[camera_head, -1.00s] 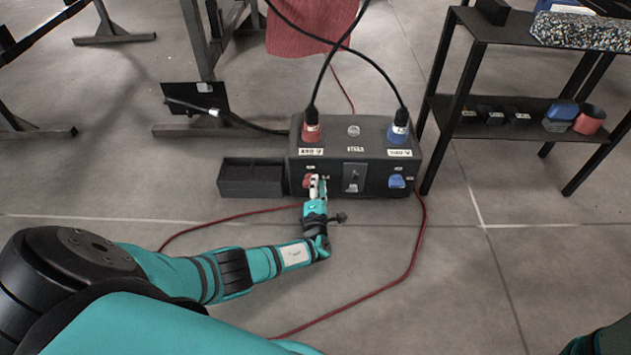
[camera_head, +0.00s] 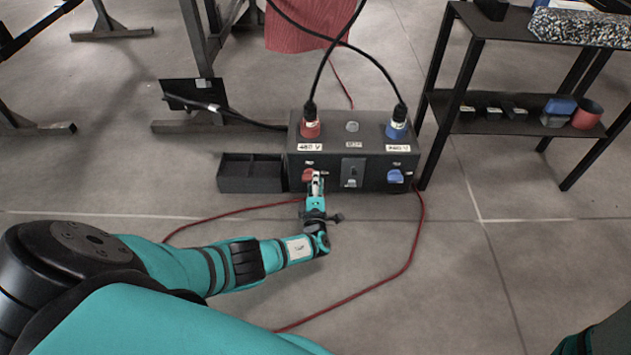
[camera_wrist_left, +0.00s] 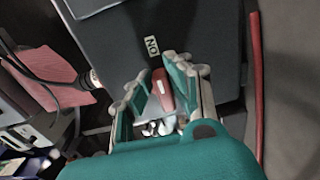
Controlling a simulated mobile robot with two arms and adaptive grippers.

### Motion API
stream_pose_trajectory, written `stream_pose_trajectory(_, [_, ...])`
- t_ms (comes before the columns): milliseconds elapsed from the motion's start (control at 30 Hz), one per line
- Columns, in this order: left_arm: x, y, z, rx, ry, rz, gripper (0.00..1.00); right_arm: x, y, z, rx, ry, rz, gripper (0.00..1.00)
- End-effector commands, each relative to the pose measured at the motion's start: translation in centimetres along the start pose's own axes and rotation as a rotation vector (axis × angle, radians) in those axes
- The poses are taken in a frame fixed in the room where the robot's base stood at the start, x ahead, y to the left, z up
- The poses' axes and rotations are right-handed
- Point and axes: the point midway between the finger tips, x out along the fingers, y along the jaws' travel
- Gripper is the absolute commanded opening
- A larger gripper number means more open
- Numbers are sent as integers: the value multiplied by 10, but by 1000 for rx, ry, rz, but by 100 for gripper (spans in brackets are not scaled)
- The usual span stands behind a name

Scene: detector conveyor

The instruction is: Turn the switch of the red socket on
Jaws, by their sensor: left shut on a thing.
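The dark power box (camera_head: 335,165) stands on the floor. A red plug sits in its red socket (camera_head: 310,130) on the top left, and a blue one in the blue socket (camera_head: 396,131). The red switch (camera_head: 307,175) is on the front face, below the red socket. My left gripper (camera_head: 315,180) is at the red switch. In the left wrist view the fingers of my left gripper (camera_wrist_left: 163,88) are shut on the red switch (camera_wrist_left: 163,90), which lies between them beside an "ON" label (camera_wrist_left: 152,46). The fingers partly hide the switch. My right gripper is not in view.
A blue switch (camera_head: 395,177) and a grey middle panel (camera_head: 353,172) share the front face. An open black tray (camera_head: 250,185) adjoins the box's left side. A black shelf (camera_head: 480,100) stands at the right. A red cable (camera_head: 395,275) loops over the floor.

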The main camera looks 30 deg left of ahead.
Motion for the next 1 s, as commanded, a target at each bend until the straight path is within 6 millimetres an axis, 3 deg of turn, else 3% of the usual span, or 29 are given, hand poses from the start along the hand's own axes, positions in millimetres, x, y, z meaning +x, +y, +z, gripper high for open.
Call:
stream_pose_trajectory(100, [3,2,1,2,-4,3,0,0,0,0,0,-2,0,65])
stream_pose_trajectory(133, [3,2,1,2,-4,3,17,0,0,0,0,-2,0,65])
stream_pose_trajectory(300, [2,2,1,1,-3,3,38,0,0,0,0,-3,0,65])
stream_pose_trajectory(767, [0,0,0,1,-2,0,38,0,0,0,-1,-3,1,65])
stream_pose_trajectory(1000, [-21,-2,0,-1,-4,-1,38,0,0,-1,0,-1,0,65])
